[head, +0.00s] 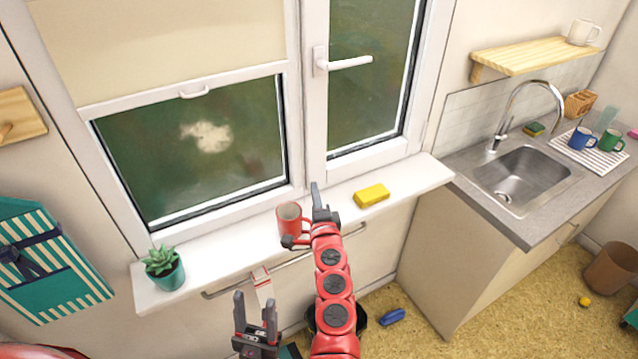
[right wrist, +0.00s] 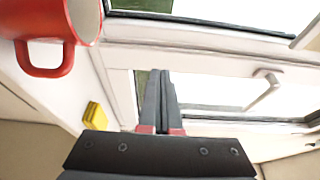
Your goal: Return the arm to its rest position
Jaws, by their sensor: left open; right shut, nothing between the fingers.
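My right arm (head: 333,286) reaches up over the front of the white windowsill (head: 222,254). My right gripper (head: 317,190) is shut and empty, pointing toward the window. Its closed fingers also show in the right wrist view (right wrist: 160,88). A red mug (head: 288,218) stands on the sill just left of it, partly behind the gripper; the mug and its handle show at the upper left of the right wrist view (right wrist: 40,62). My left gripper (head: 255,312) is open and empty below the sill, at the lower middle of the head view.
A yellow sponge (head: 372,195) lies on the sill right of my right gripper. A potted succulent (head: 164,268) stands at the sill's left end. A rail (head: 222,292) runs below the sill. A sink counter (head: 528,228) stands at right. A blue object (head: 392,317) lies on the floor.

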